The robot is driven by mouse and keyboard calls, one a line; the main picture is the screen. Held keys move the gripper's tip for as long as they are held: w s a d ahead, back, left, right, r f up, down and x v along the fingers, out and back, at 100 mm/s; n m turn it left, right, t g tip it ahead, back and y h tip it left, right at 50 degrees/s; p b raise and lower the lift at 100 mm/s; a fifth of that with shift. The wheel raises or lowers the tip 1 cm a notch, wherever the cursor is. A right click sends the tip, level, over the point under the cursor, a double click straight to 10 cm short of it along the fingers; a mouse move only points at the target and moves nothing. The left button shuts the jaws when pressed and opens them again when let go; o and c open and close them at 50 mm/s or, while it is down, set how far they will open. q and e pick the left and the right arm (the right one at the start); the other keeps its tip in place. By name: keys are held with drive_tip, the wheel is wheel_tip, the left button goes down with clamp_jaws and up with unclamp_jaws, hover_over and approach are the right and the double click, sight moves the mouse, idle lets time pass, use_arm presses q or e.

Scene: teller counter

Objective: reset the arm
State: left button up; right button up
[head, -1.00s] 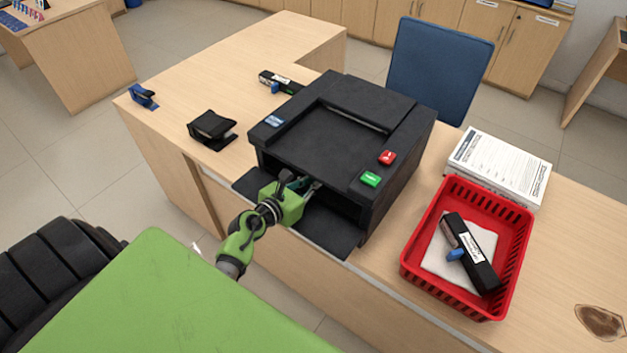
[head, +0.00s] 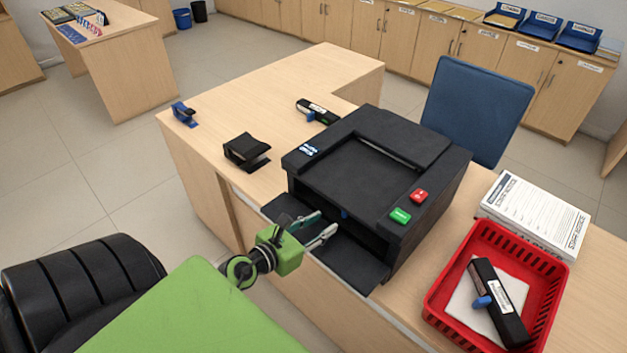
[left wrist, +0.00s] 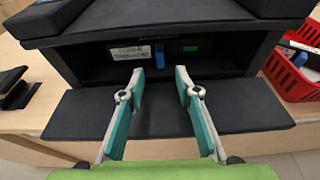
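My left gripper (head: 320,225) is open and empty, just in front of the black machine's lower opening and above its front shelf. In the left wrist view its two teal-padded fingers (left wrist: 159,76) stand apart and point at the opening. The black machine (head: 372,170) sits on the counter with a red and a green button on top. Inside its opening is a dark item with a white label (left wrist: 131,53), a blue part and a green patch; mostly shadow hides its body. My right gripper is not in view.
A red basket (head: 437,305) at the right holds a black labelled device (head: 497,303) on white paper. A paper stack (head: 535,212), a black stapler-like item (head: 246,151), a blue dispenser (head: 184,114) and another labelled device (head: 318,110) are on the counter. A blue chair (head: 478,108) stands behind.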

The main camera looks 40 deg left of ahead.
use_arm(q)
drive_tip(key=shift+v, duration=1.35)
